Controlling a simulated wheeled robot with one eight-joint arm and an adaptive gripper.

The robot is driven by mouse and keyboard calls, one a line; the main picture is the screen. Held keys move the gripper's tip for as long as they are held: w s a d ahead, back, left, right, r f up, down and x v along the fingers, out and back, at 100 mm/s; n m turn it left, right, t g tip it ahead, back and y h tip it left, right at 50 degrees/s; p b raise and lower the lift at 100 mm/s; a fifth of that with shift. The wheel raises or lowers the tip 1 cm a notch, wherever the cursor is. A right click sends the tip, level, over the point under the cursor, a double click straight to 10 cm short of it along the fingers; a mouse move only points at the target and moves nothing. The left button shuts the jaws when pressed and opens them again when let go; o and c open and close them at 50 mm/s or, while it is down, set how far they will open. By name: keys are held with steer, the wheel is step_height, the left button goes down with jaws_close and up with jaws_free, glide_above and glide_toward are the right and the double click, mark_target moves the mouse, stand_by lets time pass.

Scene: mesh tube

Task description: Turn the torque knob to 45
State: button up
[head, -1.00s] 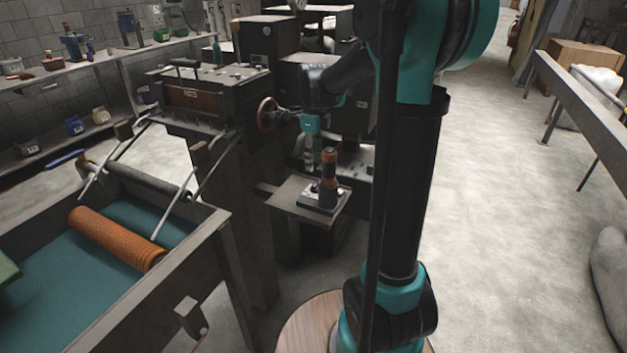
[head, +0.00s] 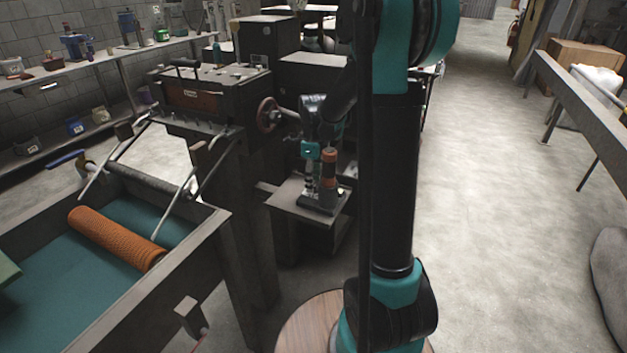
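An upright dark tool with an orange collar (head: 329,156) stands in a grey base (head: 320,206) on a small side table (head: 290,211). I cannot make out which part is the torque knob, and no scale or number is readable. My gripper (head: 310,188), below a teal wrist, points down just left of the tool, close to it in the picture. Whether it touches the tool cannot be told. Its fingers are too small and dark to show whether they are open or shut.
A machine with a handwheel (head: 268,114) stands behind and left of the side table. A trough (head: 215,228) holding an orange mesh tube (head: 117,238) fills the lower left. Open floor (head: 500,200) lies to the right.

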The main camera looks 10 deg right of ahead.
steer(key=c, duration=0.9)
steer(key=shift+m, duration=0.8)
steer(key=o, duration=1.2)
steer(key=shift+c, duration=0.2)
step_height(320, 180, up, 12)
steer(key=shift+c, duration=0.2)
